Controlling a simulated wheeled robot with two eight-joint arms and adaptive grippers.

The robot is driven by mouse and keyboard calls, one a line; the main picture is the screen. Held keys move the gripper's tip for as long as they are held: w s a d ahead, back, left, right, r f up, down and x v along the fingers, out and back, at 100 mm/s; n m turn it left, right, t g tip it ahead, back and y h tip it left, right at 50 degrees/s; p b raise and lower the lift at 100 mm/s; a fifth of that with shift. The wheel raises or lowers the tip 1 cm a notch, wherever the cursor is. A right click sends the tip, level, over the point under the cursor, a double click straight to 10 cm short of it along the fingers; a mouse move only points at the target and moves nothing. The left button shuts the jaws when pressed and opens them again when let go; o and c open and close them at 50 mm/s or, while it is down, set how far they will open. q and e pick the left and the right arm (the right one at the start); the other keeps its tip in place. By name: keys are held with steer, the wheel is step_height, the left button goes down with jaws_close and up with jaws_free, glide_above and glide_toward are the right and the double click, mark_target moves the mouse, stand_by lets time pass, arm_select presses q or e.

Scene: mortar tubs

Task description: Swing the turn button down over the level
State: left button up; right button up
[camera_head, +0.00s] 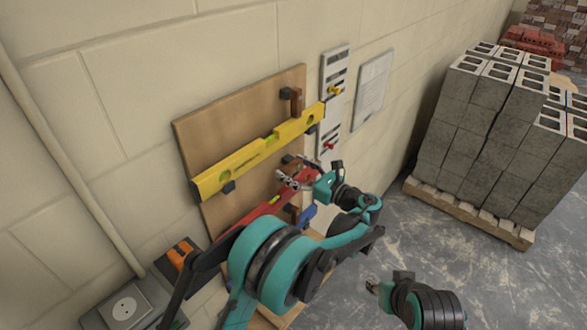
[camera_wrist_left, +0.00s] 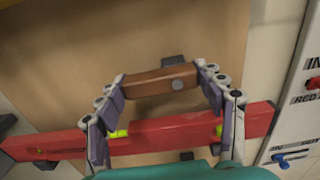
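A brown wooden turn button (camera_wrist_left: 160,81) lies nearly level in the left wrist view, roughly parallel to the red level (camera_wrist_left: 185,133) and just above it, with a gap of bare board between. In the head view the red level (camera_head: 262,208) slants below a yellow level (camera_head: 255,152). Another brown turn button (camera_head: 295,102) stands upright at the yellow level's upper edge. My left gripper (camera_wrist_left: 160,74) has its fingers spread, one at each end of the lower button; contact is unclear. In the head view this gripper (camera_head: 286,179) partly hides that button. My right gripper (camera_head: 371,286) is low, away from the board.
The wooden board (camera_head: 225,125) is on a block wall. A label panel (camera_head: 336,72) with coloured knobs and a posted sheet (camera_head: 373,90) are to its right. A blue piece (camera_head: 307,215) shows below. A block pallet (camera_head: 490,130) stands right, with clear floor before it.

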arm_select(q)
steer(key=shift+f+n+b, duration=0.2)
steer(key=shift+n+b, duration=0.3)
steer(key=shift+n, duration=0.9)
steer(key=o, duration=1.2)
steer(key=shift+d, duration=0.1)
steer(key=v, duration=0.7)
steer(key=shift+s+d, duration=0.1)
